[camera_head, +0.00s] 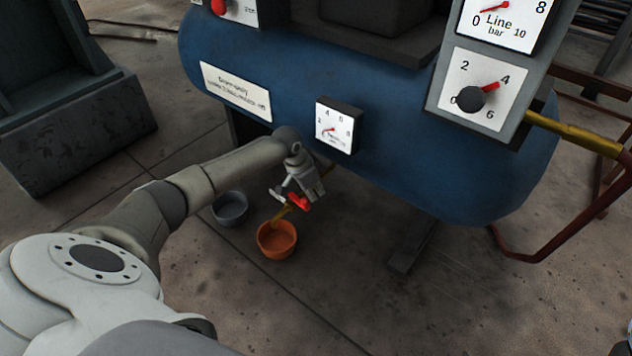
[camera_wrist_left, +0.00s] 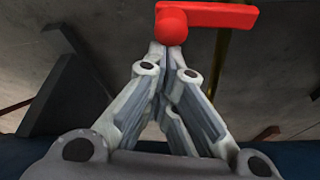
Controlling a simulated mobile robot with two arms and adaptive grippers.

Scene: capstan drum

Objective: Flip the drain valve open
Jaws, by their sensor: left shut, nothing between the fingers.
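The drain valve has a red lever (camera_head: 299,203) and a brass-coloured spout (camera_head: 281,213) low under the blue tank. In the left wrist view the lever (camera_wrist_left: 215,15) has a round red hub, and its arm points to the right. My left gripper (camera_head: 306,193) is shut and empty, right at the lever. In the wrist view its joined fingertips (camera_wrist_left: 172,52) are just below the red hub; I cannot tell whether they touch it.
The blue tank (camera_head: 400,135) overhangs the valve, with a small square gauge (camera_head: 335,128) on its side. An orange bowl (camera_head: 277,246) stands below the spout, with a grey bowl (camera_head: 230,212) to its left. The floor in front is clear.

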